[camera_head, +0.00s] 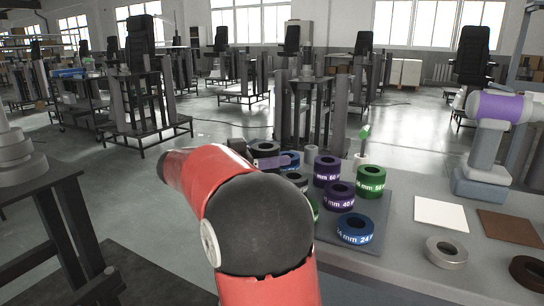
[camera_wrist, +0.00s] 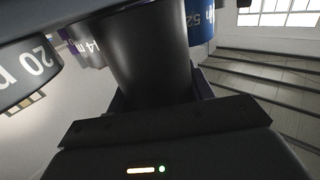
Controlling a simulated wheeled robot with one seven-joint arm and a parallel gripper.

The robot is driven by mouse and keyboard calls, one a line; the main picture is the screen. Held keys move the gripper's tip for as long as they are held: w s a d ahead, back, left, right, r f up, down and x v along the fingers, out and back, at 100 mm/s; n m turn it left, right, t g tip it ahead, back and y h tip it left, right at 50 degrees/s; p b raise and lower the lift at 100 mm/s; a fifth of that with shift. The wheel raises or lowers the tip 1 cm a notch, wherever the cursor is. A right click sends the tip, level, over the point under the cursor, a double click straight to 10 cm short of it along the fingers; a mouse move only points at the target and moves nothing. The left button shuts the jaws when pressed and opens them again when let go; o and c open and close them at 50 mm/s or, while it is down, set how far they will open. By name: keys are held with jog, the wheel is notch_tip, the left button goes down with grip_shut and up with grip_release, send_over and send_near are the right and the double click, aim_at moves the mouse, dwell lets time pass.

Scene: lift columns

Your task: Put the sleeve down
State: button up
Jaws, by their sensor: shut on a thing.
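My gripper (camera_wrist: 155,95) is shut on a dark, smooth-sided sleeve (camera_wrist: 145,50), which fills the upper middle of the wrist view. No label shows on its visible side. Whether the sleeve touches anything below cannot be seen. Other sleeves stand on a dark tray (camera_head: 372,222) on the table: purple ones (camera_head: 327,170) (camera_head: 339,195), a green one (camera_head: 371,182) and a blue one (camera_head: 355,229). A dark sleeve with a white "20" label (camera_wrist: 28,65) is close at left in the wrist view.
Right of the tray lie a white square (camera_head: 441,213), a brown square (camera_head: 509,228), a grey ring (camera_head: 446,252) and a dark ring (camera_head: 528,272). A purple-topped machine (camera_head: 488,150) stands behind them. A small green-topped item (camera_head: 363,140) stands at the table's back.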

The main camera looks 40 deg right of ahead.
jog(key=shift+f, duration=0.1)
jog(key=o, duration=1.1)
jog(key=shift+c, duration=0.2)
jog(key=v, duration=1.2)
